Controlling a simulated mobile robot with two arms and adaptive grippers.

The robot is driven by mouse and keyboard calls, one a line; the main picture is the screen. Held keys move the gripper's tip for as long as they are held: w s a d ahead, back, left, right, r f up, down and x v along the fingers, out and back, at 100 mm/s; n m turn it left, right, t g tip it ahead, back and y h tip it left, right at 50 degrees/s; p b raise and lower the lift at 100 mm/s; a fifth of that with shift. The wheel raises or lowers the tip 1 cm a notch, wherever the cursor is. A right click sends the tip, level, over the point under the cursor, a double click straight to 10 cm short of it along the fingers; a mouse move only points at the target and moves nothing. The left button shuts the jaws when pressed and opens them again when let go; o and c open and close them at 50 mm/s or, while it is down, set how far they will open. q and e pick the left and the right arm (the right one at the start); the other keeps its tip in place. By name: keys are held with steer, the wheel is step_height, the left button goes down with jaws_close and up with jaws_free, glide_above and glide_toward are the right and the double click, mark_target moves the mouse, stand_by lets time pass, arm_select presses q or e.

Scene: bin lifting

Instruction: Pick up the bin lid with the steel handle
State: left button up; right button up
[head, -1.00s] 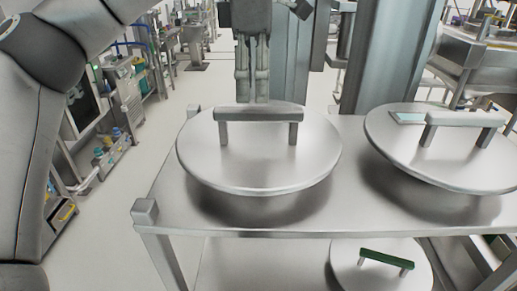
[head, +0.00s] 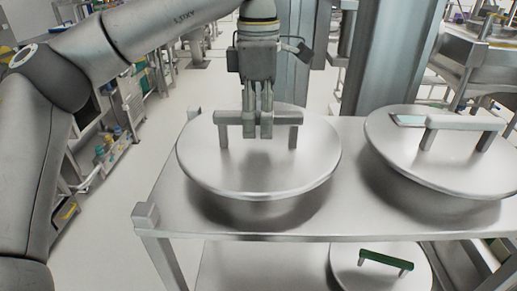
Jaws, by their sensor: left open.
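A round steel bin lid (head: 200,165) sits on a bin on the upper shelf of a metal table. Its grey steel handle (head: 229,117) is a bar on two posts. My left gripper (head: 257,135) points down at the middle of this handle, its fingers overlapping the bar. It is open; the gap between the fingers looks narrow from here. I cannot tell whether the fingers touch or straddle the bar. The lid rests level on its bin. My right gripper is not in view.
A second steel lid (head: 440,170) with a grey handle (head: 465,122) and a pale plate (head: 409,120) stands to the right. A lid (head: 375,280) with a green handle (head: 386,259) is on the lower shelf. The table (head: 335,215) has bare room between the lids.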

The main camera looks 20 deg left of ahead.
arm_select(q)
steer(key=shift+f, duration=0.3)
steer(key=shift+c, duration=0.2)
jaws_close()
stand_by(0.5)
steer(key=shift+w+r, duration=0.15)
steer(key=shift+r, duration=0.05)
